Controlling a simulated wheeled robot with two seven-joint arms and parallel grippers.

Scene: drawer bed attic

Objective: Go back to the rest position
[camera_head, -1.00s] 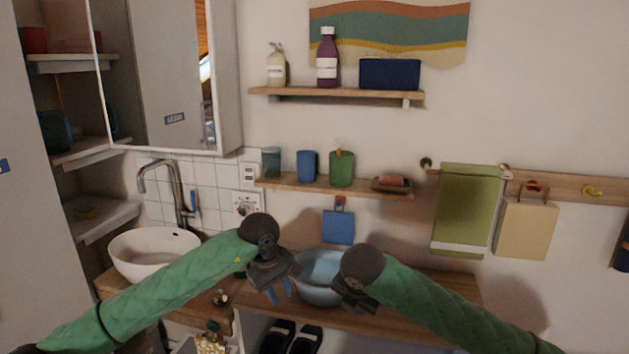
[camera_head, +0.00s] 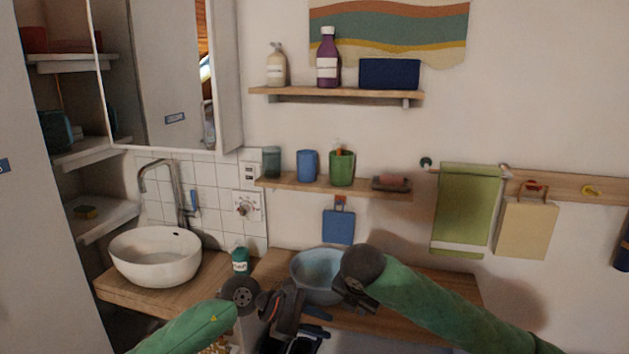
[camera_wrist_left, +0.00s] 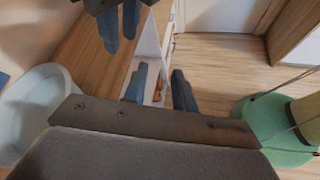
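My left gripper (camera_head: 318,322) is low at the bottom middle of the head view, in front of the wooden counter (camera_head: 190,292). In the left wrist view its two blue-grey fingers (camera_wrist_left: 160,92) stand apart with nothing between them. My right gripper (camera_head: 352,297) is beside the light blue basin (camera_head: 312,268), over the counter, and its arm comes in from the right.
A white sink (camera_head: 155,258) and a teal bottle (camera_head: 240,260) stand on the left part of the counter. A shelf with cups (camera_head: 306,166) and a green towel (camera_head: 466,210) are on the wall behind. Open floor (camera_wrist_left: 215,62) shows in the left wrist view.

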